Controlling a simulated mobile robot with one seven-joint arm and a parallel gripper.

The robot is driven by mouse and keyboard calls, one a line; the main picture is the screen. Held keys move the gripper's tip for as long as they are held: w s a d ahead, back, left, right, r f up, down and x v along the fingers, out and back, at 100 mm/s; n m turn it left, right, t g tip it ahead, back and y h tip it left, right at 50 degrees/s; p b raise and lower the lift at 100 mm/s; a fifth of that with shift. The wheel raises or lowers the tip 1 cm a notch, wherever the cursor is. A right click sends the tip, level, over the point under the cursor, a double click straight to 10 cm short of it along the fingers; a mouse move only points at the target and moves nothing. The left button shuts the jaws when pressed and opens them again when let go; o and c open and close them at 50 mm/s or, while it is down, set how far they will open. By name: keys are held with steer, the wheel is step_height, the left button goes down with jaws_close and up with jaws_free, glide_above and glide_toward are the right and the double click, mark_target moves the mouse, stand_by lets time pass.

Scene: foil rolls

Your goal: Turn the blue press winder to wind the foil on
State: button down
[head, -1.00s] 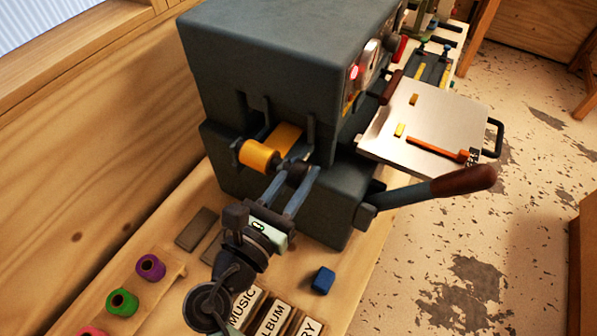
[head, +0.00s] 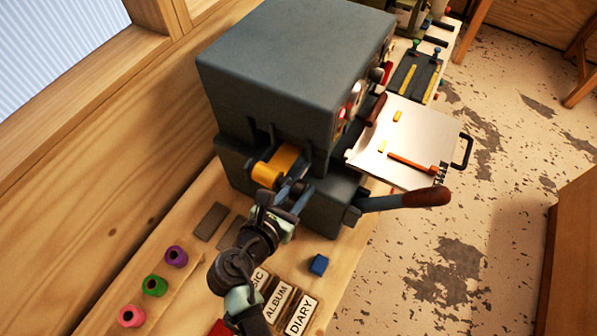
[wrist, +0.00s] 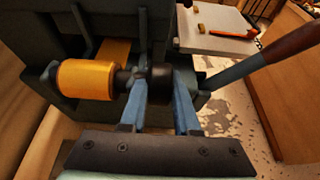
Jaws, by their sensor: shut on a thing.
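The blue-grey press (head: 295,65) stands on the wooden bench. A gold foil roll (head: 266,174) sits on its near side, with a gold foil strip (head: 284,157) running from it into the press. In the wrist view the roll (wrist: 84,79) lies left of a dark round winder knob (wrist: 159,76), in line with it on a dark shaft. My gripper (wrist: 160,88) has its two blue fingers on either side of this knob and is shut on it. In the head view my gripper (head: 293,190) partly hides the knob.
A lever with a brown handle (head: 426,197) juts out right of my gripper. Purple (head: 176,256), green (head: 154,285) and pink (head: 131,316) rolls stand at the left. A pale plate (head: 425,145) extends right.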

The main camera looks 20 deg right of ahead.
steer(key=g+y+p, duration=0.1)
steer(key=p, duration=0.2)
steer(key=g+y+p, duration=0.1)
steer(key=p, duration=0.2)
steer(key=shift+r+y, duration=0.4)
steer(key=shift+w+d+f+g+y+p, duration=0.1)
steer(key=shift+w+f+g+y+p, duration=0.1)
steer(key=shift+g+y+p, duration=0.5)
steer(key=shift+s+f+g+y, duration=0.1)
steer(key=shift+g+y, duration=0.9)
steer(key=shift+y, duration=0.4)
steer(key=c, duration=0.6)
jaws_free()
steer(key=shift+c, duration=0.2)
steer(key=b+v, duration=0.3)
steer(key=v, duration=1)
steer(key=shift+d+b, duration=0.2)
steer(key=shift+b, duration=0.1)
